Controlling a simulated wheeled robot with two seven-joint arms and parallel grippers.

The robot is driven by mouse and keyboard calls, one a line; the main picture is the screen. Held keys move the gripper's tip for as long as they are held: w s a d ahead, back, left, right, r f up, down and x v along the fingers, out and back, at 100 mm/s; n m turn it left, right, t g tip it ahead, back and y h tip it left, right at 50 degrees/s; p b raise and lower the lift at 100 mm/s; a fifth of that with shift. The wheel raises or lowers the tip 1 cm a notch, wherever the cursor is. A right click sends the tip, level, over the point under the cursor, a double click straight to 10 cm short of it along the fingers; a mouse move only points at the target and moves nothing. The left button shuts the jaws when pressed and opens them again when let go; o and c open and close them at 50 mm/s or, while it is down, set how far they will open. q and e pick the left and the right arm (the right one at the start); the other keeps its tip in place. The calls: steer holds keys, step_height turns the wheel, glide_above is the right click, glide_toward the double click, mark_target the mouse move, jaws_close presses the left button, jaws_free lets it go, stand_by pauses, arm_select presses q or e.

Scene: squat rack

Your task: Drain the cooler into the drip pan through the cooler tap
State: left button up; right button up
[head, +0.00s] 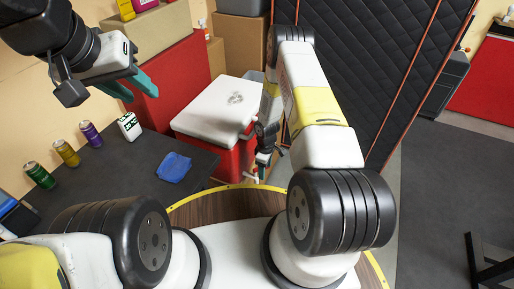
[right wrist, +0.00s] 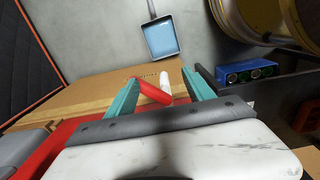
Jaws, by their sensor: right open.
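The red cooler (head: 200,139) has a white lid (head: 217,105) and stands beside the dark table. Its tap has a red handle (right wrist: 151,92) and a white part (right wrist: 165,80). My right gripper (right wrist: 160,90) is open, with its teal fingers on either side of the red handle; I cannot tell whether they touch it. The right gripper (head: 265,163) also shows at the cooler's front side in the head view. A light-blue square pan (right wrist: 161,38) with a handle, possibly the drip pan, lies on the grey floor. My left gripper (head: 131,88) is open and empty above the table.
The dark table (head: 112,180) holds several cans (head: 67,153), a white container (head: 129,126) and a blue cloth (head: 173,167). Boxes (head: 150,40) stand behind, and a black quilted panel (head: 385,60) rises at the right.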

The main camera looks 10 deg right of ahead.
steer(key=o, duration=0.7)
steer(key=shift+r, duration=3.55)
